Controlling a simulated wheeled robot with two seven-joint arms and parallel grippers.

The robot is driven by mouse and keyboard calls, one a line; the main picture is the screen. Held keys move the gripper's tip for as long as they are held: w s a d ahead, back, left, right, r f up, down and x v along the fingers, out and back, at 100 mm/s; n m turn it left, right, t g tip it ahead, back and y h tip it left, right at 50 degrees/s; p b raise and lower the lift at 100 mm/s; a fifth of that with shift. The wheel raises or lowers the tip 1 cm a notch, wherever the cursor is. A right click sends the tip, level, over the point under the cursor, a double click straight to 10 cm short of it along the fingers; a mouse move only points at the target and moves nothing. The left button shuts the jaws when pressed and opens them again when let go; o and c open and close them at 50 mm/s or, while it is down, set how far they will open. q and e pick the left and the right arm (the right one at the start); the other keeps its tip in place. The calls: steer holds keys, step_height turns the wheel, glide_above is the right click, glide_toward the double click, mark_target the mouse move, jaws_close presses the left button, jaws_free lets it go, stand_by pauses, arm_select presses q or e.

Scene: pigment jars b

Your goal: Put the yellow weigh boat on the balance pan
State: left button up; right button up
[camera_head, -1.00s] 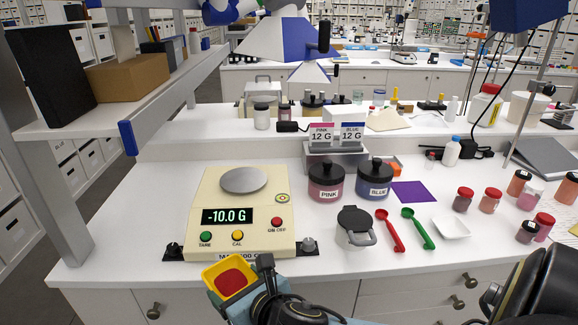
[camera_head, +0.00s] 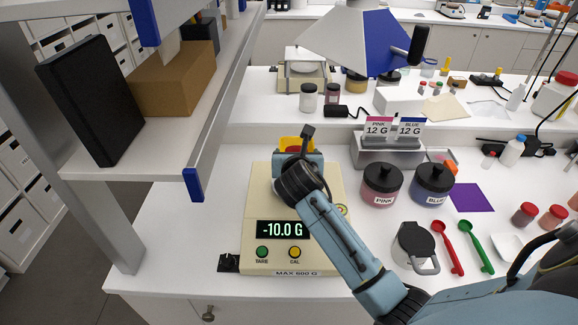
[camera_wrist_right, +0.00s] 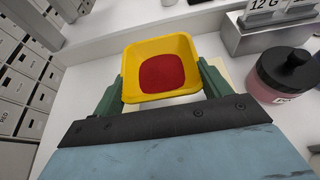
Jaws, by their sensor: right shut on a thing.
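The yellow weigh boat (camera_wrist_right: 160,70) with red powder in it is between the green fingers of my right gripper (camera_wrist_right: 160,92) in the right wrist view. In the head view the boat (camera_head: 292,143) shows only partly, behind my right gripper (camera_head: 294,156). The gripper is over the far part of the cream balance (camera_head: 258,200). The balance display (camera_head: 283,230) reads -10.0 G. The pan is hidden behind my right arm, and I cannot tell the boat's height above it. My left gripper is not in view.
A pink jar (camera_head: 381,186) and a blue jar (camera_head: 432,184) stand right of the balance, before a small stand with two 12 G cards (camera_head: 393,128). A lidded container (camera_head: 413,245), red scoop (camera_head: 447,247) and green scoop (camera_head: 475,245) lie nearer. A shelf edge (camera_head: 215,150) overhangs at left.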

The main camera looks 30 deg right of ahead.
steer(key=f, duration=0.4)
steer(key=f+b, duration=0.1)
steer(key=f, duration=0.1)
steer(key=shift+s+f, duration=0.1)
steer(key=shift+s, duration=0.15)
step_height(320, 180, down, 3)
steer(key=shift+r+b, duration=0.2)
steer(key=shift+b, duration=0.15)
steer(key=shift+f, duration=0.35)
steer(key=shift+w+f, duration=0.1)
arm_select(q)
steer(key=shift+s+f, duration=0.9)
arm_select(e)
steer(key=shift+f, duration=0.15)
steer(key=o, duration=0.7)
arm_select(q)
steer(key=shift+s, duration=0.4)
arm_select(e)
steer(key=shift+o, duration=1.3)
